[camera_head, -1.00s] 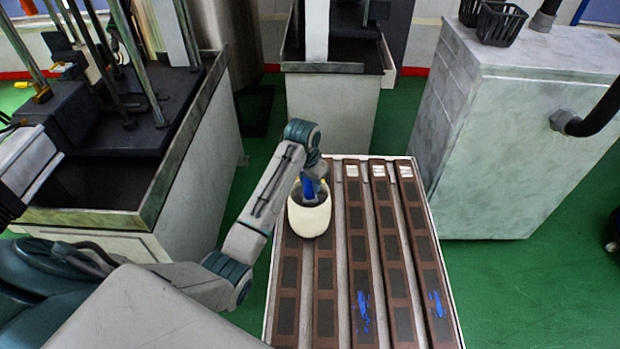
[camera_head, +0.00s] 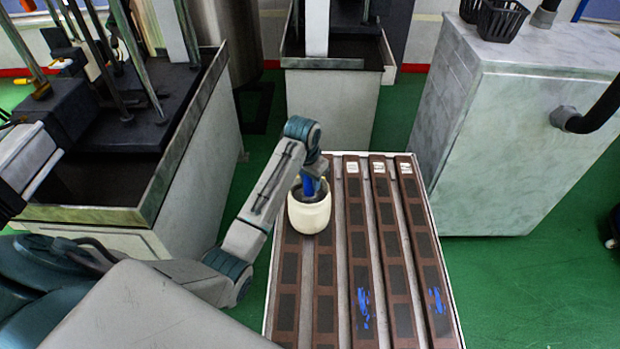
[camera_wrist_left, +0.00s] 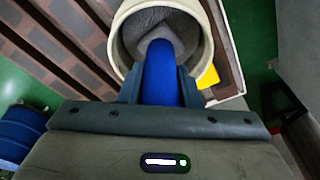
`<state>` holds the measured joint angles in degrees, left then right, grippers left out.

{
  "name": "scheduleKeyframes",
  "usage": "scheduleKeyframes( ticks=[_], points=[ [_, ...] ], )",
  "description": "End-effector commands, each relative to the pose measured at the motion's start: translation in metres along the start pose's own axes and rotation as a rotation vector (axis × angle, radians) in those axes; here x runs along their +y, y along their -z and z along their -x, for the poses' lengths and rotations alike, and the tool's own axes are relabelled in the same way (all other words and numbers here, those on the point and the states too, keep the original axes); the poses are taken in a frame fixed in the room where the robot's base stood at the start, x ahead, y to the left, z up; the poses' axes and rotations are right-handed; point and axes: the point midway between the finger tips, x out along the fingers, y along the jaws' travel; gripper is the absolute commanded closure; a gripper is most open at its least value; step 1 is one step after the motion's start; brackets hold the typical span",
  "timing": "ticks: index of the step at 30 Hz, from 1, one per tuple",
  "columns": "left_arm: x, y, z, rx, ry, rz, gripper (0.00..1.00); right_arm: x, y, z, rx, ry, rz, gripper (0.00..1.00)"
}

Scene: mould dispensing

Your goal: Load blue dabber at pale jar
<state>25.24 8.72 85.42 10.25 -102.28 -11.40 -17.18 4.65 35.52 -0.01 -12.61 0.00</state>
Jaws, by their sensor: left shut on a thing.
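The pale jar (camera_head: 309,216) stands upright at the far left of the table (camera_head: 348,290), over the brown strips. My left gripper (camera_head: 314,170) is above the jar's mouth, shut on the blue dabber (camera_head: 310,187). In the left wrist view the blue dabber (camera_wrist_left: 161,75) runs from between the fingers of my left gripper (camera_wrist_left: 160,92) into the jar (camera_wrist_left: 124,45). Its grey head (camera_wrist_left: 158,32) is inside the jar's mouth. How deep it sits, and whether it touches the jar's contents, I cannot tell. My right gripper is out of view.
Brown mould strips (camera_head: 385,215) with dark panels lie along the table. Machine cabinets stand left and behind, and a pale cabinet (camera_head: 520,140) with black baskets stands at the right. The table right of the jar is clear of upright things.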

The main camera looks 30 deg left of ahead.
Motion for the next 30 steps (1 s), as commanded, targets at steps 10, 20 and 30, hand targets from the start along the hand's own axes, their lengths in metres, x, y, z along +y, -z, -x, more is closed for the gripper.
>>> scheduleKeyframes(
  ticks=[10,20,30],
  points=[
    [0.0001,-0.0006,-0.0043,0.0,0.0,0.0,0.93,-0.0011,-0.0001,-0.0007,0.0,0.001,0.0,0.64],
    [0.0001,-0.0008,-0.0061,0.0,0.0,0.0,0.93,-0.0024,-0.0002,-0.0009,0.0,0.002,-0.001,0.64],
    [0.0001,-0.0008,-0.0058,0.0,0.0,0.0,0.93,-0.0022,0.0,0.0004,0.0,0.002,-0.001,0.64]
  ],
)
